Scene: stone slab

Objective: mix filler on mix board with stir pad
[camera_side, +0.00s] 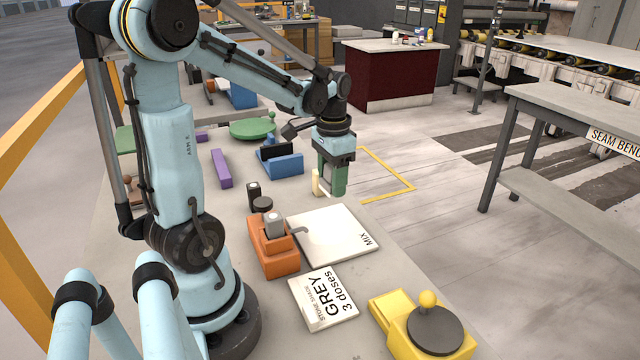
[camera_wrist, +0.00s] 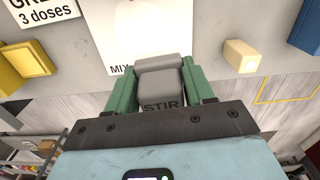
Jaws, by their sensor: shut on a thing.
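My gripper (camera_side: 333,182) has green fingers and hangs near the slab's right edge, past the far corner of the mix board. In the wrist view my gripper (camera_wrist: 160,75) is shut on the grey stir pad (camera_wrist: 160,84), marked STIR. The fingers mostly hide the pad in the side view. The white mix board (camera_side: 335,238), marked MIX, lies flat on the slab. It also shows at the top of the wrist view (camera_wrist: 118,45), apart from the pad. A pale rounded patch (camera_wrist: 137,18) shows on it; I cannot tell whether this is filler.
An orange dispenser (camera_side: 272,255) stands at the board's left, its grey spout over the board. A GREY 3 doses card (camera_side: 323,298) and yellow turntable unit (camera_side: 430,330) are nearer. A cream block (camera_side: 316,183) stands beside my gripper. Blue holders (camera_side: 283,165) are behind.

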